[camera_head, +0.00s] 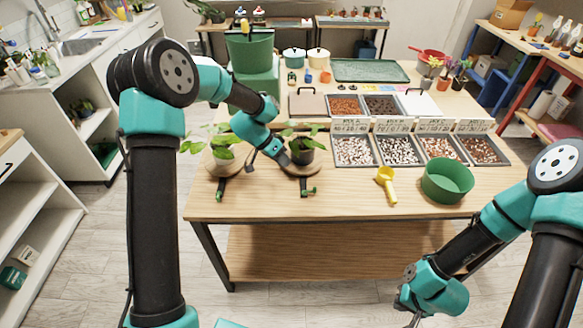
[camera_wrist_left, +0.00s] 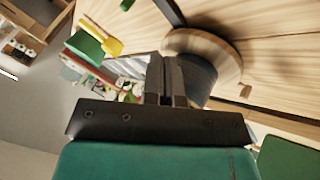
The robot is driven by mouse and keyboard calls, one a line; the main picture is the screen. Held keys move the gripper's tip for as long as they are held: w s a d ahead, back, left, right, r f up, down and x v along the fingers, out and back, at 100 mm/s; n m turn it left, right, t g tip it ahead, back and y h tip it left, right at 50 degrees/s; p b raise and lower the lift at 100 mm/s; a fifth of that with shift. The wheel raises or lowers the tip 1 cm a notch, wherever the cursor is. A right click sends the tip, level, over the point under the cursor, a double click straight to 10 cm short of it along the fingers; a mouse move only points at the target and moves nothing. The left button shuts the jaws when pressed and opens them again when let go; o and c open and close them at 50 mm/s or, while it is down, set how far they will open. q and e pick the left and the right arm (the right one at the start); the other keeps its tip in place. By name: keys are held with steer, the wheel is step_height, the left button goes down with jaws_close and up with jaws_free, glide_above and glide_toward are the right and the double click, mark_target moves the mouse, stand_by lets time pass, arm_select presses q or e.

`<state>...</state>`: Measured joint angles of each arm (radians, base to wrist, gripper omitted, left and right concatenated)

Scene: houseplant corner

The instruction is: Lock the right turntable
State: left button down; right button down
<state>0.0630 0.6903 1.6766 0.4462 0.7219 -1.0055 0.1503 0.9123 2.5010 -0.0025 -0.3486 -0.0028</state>
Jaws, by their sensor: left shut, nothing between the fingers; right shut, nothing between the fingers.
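The right turntable (camera_head: 304,170) is a round wooden disc near the table's front edge, with a leafy plant in a dark pot (camera_head: 303,154) on it. Its dark lever with a green end (camera_head: 307,191) sticks out at the front. The left turntable (camera_head: 211,168) carries a plant in a pale pot, with a similar lever (camera_head: 221,188). My left gripper (camera_head: 283,161) is shut and empty at the left side of the right turntable. In the left wrist view its closed fingers (camera_wrist_left: 165,72) overlap the disc (camera_wrist_left: 205,45) and pot. My right gripper (camera_head: 403,304) is shut and empty, low in front of the table.
The front strip between the right lever and the scoop is clear.

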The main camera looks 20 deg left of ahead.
arm_select(q)
steer(key=x, duration=0.9)
steer(key=shift+d+f, duration=0.2)
steer(key=shift+s+d+r, duration=0.1)
steer(key=shift+s+d, duration=0.2)
steer(key=shift+d, duration=0.25)
steer(key=shift+s+d+r, duration=0.1)
steer(key=shift+s+d, duration=0.2)
steer(key=shift+d, duration=0.25)
steer(key=shift+s+d, duration=0.3)
steer(key=shift+d, duration=0.2)
steer(key=shift+a, duration=0.1)
